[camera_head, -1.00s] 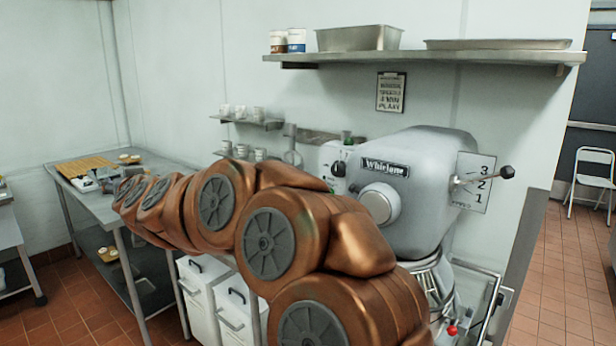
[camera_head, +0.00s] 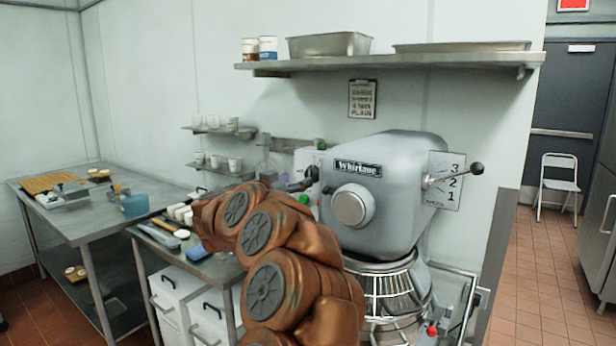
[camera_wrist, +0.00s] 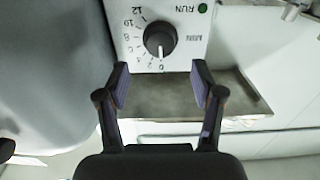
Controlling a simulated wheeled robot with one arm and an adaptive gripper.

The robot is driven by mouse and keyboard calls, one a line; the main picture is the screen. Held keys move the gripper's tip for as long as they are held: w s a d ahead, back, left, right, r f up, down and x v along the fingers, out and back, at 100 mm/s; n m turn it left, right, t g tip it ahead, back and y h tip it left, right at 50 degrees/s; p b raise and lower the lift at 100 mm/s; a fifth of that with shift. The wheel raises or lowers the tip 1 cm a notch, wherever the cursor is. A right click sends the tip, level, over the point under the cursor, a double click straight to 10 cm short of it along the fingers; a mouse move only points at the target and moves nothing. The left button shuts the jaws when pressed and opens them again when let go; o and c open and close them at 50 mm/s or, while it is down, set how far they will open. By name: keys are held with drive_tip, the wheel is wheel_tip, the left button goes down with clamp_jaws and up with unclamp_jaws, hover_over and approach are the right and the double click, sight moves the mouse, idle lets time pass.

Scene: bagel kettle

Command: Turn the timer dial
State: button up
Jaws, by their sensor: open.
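The timer dial (camera_wrist: 159,40) is a round black knob with a white pointer line on a white panel (camera_wrist: 190,58), numbered from 0 to 12, with a green RUN lamp (camera_wrist: 202,8). In the wrist view the panel appears upside down, and the pointer is at about 0. My gripper (camera_wrist: 160,82) is open and empty, its fingers spread apart with the dial just past the tips, centred between them. I see no contact with the dial.
The grey mixer (camera_head: 390,190) stands right beside the panel, its lever (camera_head: 452,174) sticking out to the right. A steel shelf (camera_head: 400,60) runs above. A steel table (camera_head: 80,215) with trays and tubs is at left. Open floor (camera_head: 530,260) lies to the right.

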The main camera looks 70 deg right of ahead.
drive_tip(key=p+x, duration=0.1)
drive_tip(key=x, duration=0.5)
drive_tip(key=shift+d, duration=0.35)
drive_tip(key=shift+r, duration=0.1)
drive_tip(key=shift+a, duration=0.1)
drive_tip(key=c, duration=1.1)
drive_tip(key=shift+s+m+b, duration=0.15)
drive_tip(key=shift+m+b, duration=1.15)
drive_tip(key=shift+m, duration=1.05)
drive_tip(key=shift+s+m+b, duration=0.1)
drive_tip(key=shift+m+b, duration=1.15)
drive_tip(key=shift+m, duration=1.1)
